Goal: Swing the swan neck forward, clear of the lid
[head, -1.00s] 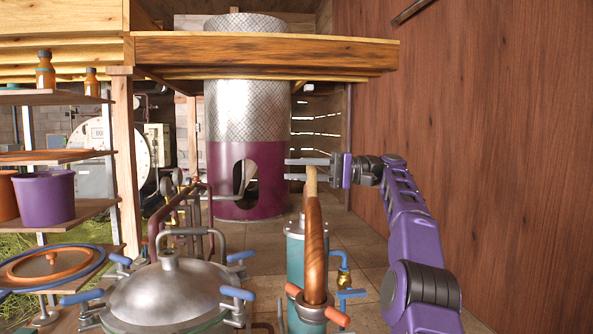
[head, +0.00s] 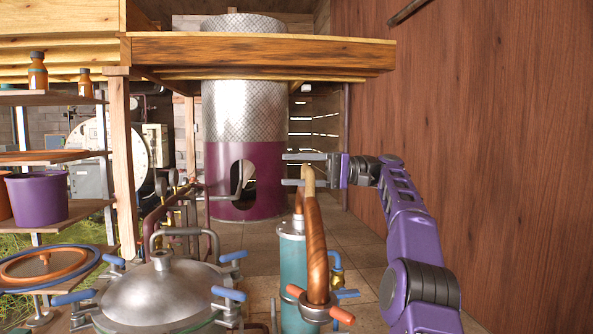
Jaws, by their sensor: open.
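The swan neck (head: 316,245) is a curved copper-brown pipe with a pale top. It rises in front of a teal cylinder (head: 291,268), and its near end points down to a collar with orange-red handles (head: 342,317). The domed metal lid (head: 160,297) lies to its left, with a gap between them in the head view. My gripper (head: 285,169) is open, its two fingers pointing left, one above the other. The pale top of the neck overlaps the lower finger in the picture. I cannot tell whether they touch.
Blue-handled clamps (head: 229,293) ring the lid. Pipes with gauges (head: 172,180) stand behind it. Shelves with a purple pot (head: 37,197) are at left, a wooden beam (head: 260,52) runs above, and a wooden wall (head: 480,150) closes the right. Floor behind the neck is clear.

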